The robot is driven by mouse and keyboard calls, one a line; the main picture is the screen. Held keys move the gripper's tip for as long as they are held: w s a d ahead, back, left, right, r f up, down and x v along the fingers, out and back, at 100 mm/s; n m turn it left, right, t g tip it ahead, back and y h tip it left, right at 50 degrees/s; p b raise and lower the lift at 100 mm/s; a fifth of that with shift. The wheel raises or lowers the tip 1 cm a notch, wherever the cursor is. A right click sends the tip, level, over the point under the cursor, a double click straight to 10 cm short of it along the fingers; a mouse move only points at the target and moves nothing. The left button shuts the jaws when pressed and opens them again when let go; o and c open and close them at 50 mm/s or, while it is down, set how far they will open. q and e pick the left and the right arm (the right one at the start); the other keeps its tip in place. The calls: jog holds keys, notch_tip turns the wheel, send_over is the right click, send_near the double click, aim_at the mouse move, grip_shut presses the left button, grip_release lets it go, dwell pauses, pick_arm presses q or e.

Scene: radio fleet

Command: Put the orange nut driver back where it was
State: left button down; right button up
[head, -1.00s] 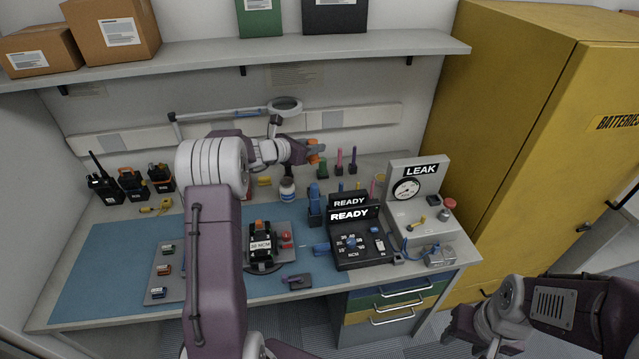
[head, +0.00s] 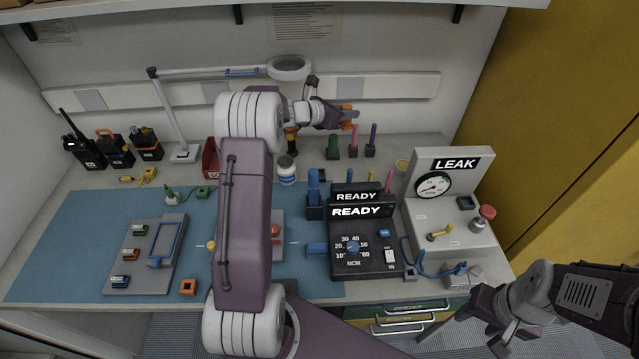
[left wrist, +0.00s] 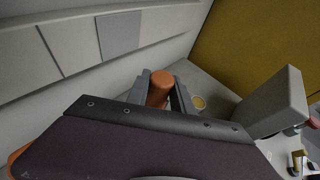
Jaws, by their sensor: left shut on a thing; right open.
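My left gripper (head: 346,118) is shut on the orange nut driver (head: 347,108), raised above the back of the bench. The driver's orange handle (left wrist: 160,88) shows between the fingers in the left wrist view; its lower end is hidden. Below it stand a green-handled (head: 333,143), a pink-handled (head: 354,137) and a purple-handled driver (head: 372,136) in dark holders. A dark upright piece with an orange part (head: 291,139) stands left of them; I cannot tell whether it is a holder. My right gripper (head: 507,335) is open and empty, low at the right, off the bench.
A white bottle (head: 286,170), a black READY unit (head: 362,262) and a grey LEAK tester (head: 448,240) stand on the bench. Several radios (head: 115,150) stand at the left. A magnifier lamp (head: 289,68) reaches over behind my left arm. My arm hides part of the blue mat (head: 60,250).

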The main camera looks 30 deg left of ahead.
pick_arm(q)
jog(key=shift+w+f, duration=0.4)
jog(key=shift+f, duration=0.3)
jog(key=shift+s+a+f, duration=0.1)
jog(key=shift+s+f, duration=0.15)
jog(key=s+a+f, duration=0.1)
jog(key=s+f, duration=0.2)
jog(key=s+a+f, duration=0.1)
jog(key=s+f, duration=0.2)
jog(key=s, duration=0.1)
jog(key=s+a+f+b, duration=0.1)
jog(key=s+f, duration=0.2)
jog(key=s, duration=0.1)
jog(key=shift+a+f, duration=0.25)
jog(key=shift+f, duration=0.1)
jog(key=shift+w+a+f, duration=0.1)
jog(key=shift+w+f, duration=0.1)
jog(key=shift+f, duration=0.15)
pick_arm(e)
jog(key=shift+w+f, duration=0.15)
jog(key=shift+f, duration=0.45)
jog(key=shift+w+f, duration=0.15)
jog(key=shift+f, duration=0.4)
pick_arm(q)
jog(key=shift+s, duration=0.1)
